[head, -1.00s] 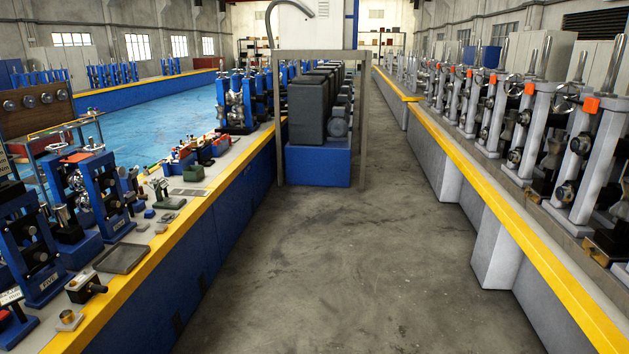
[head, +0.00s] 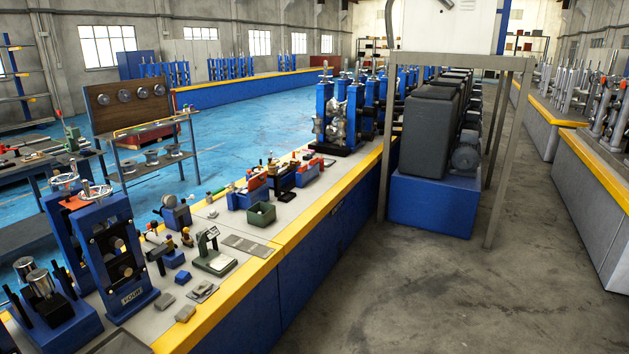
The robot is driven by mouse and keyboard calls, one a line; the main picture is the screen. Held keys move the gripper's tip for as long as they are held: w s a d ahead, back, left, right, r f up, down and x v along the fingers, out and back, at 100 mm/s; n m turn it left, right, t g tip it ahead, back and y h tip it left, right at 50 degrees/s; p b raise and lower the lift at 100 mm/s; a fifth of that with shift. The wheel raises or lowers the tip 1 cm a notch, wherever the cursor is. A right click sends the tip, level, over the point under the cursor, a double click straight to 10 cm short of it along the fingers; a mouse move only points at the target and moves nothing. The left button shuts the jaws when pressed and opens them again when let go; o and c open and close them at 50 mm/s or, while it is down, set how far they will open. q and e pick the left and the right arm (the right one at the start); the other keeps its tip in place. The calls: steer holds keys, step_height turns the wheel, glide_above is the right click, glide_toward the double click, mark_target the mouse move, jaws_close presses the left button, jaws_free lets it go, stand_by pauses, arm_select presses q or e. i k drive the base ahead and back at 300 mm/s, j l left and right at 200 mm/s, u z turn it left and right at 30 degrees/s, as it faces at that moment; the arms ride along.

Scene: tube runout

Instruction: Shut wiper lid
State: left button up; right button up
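Neither of my grippers is in view. I cannot tell for sure which thing is the wiper or its lid; the parts on the bench are small. Blue blocks with red tops (head: 255,190) sit farther back along the same bench.
The left bench has a yellow edge (head: 235,305) and blue side. Blue roller stands (head: 115,255) rise at its near left. A dark motor cabinet on a blue base (head: 432,205) stands inside a grey frame. The grey aisle floor (head: 430,295) is clear.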

mark_target(261, 178)
steer(key=i+u, duration=0.2)
steer(key=i, duration=0.3)
steer(key=i+l+u, duration=0.15)
steer(key=i, duration=0.3)
steer(key=i+l+u, duration=0.2)
steer(key=i, duration=0.3)
steer(key=i+l+u, duration=0.2)
steer(key=i, duration=0.25)
steer(key=i+l+u, duration=0.3)
steer(key=i+l, duration=0.25)
steer(key=i+l+u, duration=0.35)
steer(key=i+l, duration=0.2)
steer(key=l, duration=0.15)
steer(key=i+l+u, duration=0.15)
steer(key=l, duration=0.25)
steer(key=i+l+u, duration=0.15)
steer(key=i+l, duration=0.15)
steer(key=l, duration=0.15)
steer(key=i+l+u, duration=0.15)
steer(key=l, duration=0.25)
